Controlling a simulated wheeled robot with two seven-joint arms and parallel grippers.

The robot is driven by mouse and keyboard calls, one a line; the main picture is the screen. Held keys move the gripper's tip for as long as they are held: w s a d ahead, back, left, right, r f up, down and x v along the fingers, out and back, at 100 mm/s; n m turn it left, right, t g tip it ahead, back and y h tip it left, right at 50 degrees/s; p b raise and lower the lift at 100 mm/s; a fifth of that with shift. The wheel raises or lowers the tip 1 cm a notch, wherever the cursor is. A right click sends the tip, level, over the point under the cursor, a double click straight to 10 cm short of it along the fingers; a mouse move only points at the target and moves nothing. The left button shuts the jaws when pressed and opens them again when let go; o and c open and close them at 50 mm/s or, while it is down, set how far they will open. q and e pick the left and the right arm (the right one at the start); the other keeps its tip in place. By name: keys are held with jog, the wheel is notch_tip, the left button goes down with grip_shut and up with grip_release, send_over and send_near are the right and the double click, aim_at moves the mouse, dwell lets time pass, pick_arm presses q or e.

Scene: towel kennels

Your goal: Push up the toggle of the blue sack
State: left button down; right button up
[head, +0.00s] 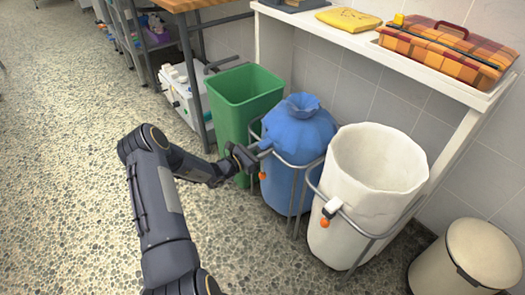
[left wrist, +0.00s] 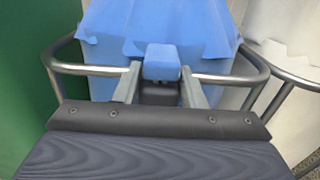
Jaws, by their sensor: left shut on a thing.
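The blue sack (head: 300,135) stands in a metal tube frame, its top gathered into a closed neck. My left gripper (head: 252,157) is at the front of this sack, by the frame's upper rail. In the left wrist view, its two fingers (left wrist: 160,88) are on either side of a small blue block with a dark part below, the toggle (left wrist: 162,62). The gripper is shut on it. The blue sack (left wrist: 155,25) fills the view behind. An orange ball (head: 262,176) hangs just below the gripper. My right gripper is not in view.
A green bin (head: 235,105) stands close on the left. An open white sack (head: 355,200) in its own frame, with a toggle (head: 333,207), stands close on the right. A lidded cream bin (head: 470,260) is at the lower right. A white shelf (head: 400,62) runs above.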

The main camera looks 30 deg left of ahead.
aim_at(259, 151)
pick_arm(q)
jog(key=shift+f, duration=0.1)
jog(key=c, duration=0.9)
grip_release()
jog(key=shift+s, duration=0.1)
jog(key=p+v, duration=0.2)
jog(key=v, duration=0.5)
jog(key=shift+s+a, duration=0.15)
jog(key=shift+s, duration=0.15)
